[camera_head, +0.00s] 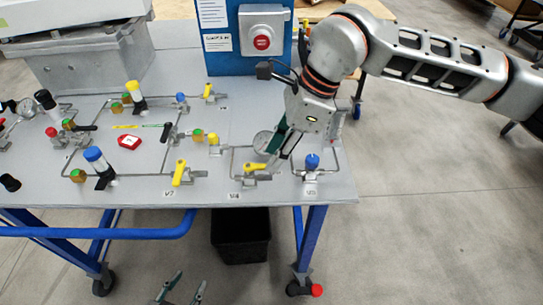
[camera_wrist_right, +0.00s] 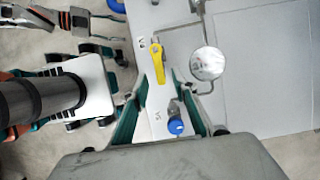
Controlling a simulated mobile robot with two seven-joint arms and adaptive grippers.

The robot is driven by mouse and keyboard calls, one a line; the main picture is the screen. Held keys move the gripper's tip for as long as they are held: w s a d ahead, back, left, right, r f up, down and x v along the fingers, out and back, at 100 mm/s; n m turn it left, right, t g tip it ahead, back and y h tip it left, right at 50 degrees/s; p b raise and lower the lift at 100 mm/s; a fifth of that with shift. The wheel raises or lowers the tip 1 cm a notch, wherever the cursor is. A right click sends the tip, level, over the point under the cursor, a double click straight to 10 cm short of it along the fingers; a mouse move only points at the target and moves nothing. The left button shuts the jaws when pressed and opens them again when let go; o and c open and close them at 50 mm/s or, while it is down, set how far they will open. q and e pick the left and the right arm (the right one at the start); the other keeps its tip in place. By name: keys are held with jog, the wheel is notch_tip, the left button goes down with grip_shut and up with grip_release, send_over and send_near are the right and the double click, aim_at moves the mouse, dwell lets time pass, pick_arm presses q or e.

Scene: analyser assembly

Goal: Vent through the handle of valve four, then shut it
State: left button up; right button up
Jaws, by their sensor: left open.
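A valve with a yellow lever handle (camera_head: 258,166) stands near the table's front edge, left of a blue-knobbed valve (camera_head: 312,161). Its label is too small to read surely, perhaps V4. My right gripper (camera_head: 282,150) points down just above and right of this handle. In the right wrist view the yellow handle (camera_wrist_right: 153,62) reaches between the two fingertips (camera_wrist_right: 160,76), which are spread apart; I see no clear contact. The blue knob (camera_wrist_right: 176,126) lies nearer the palm there. My left gripper (camera_head: 181,290) is open and empty, in front of the table at the bottom.
A round gauge (camera_head: 263,141) stands behind the yellow handle; it also shows in the wrist view (camera_wrist_right: 207,63). Another yellow lever (camera_head: 179,172), labelled V7, is to the left. A blue panel with a red button (camera_head: 262,42) stands at the back. A dark bin (camera_head: 240,236) is under the table.

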jog(key=shift+x, duration=0.85)
jog(key=shift+a+f, duration=0.1)
jog(key=c, duration=0.6)
grip_shut()
